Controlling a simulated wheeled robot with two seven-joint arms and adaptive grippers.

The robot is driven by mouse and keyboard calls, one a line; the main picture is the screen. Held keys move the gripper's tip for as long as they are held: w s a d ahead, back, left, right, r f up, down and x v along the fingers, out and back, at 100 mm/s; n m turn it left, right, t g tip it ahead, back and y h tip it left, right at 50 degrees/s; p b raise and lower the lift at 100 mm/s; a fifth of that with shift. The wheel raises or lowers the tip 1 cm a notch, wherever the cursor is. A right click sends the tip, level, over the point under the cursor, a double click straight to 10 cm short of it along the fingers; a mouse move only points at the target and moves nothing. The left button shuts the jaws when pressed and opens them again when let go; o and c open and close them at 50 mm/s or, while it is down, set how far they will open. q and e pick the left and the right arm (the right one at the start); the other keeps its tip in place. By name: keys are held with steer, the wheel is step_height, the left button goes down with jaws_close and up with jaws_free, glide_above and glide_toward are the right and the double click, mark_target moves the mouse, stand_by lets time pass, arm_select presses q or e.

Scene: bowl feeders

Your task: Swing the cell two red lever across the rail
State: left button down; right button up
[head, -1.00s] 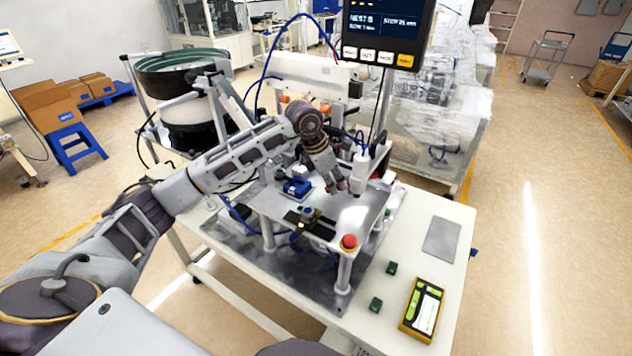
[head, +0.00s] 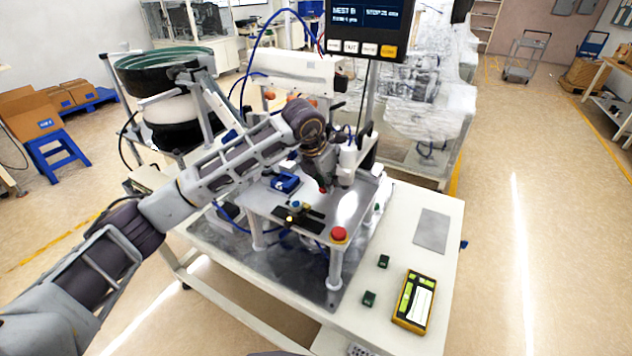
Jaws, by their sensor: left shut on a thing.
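My left gripper (head: 325,186) is in the head view, over the metal plate of the station (head: 345,207), just left of the white upright cylinder (head: 347,165). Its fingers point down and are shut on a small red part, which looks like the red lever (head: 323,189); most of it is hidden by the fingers. The rail and the cell number cannot be made out. My right gripper is not in view.
A red emergency button (head: 339,233) stands at the plate's front corner. A blue block (head: 286,182) sits on the plate's left. A yellow handheld device (head: 414,300), a grey pad (head: 432,231) and green blocks (head: 383,261) lie on the white table. A bowl feeder (head: 165,75) stands behind left.

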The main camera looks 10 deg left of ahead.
arm_select(q)
steer(key=shift+d, duration=0.1)
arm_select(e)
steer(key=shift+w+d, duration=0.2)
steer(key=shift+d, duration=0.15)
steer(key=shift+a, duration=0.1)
arm_select(q)
steer(key=c, duration=1.7)
jaws_free()
steer(key=o, duration=0.4)
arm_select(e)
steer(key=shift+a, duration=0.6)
arm_select(q)
steer(key=shift+v, duration=6)
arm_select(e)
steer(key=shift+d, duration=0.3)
arm_select(q)
steer(key=shift+c, duration=0.6)
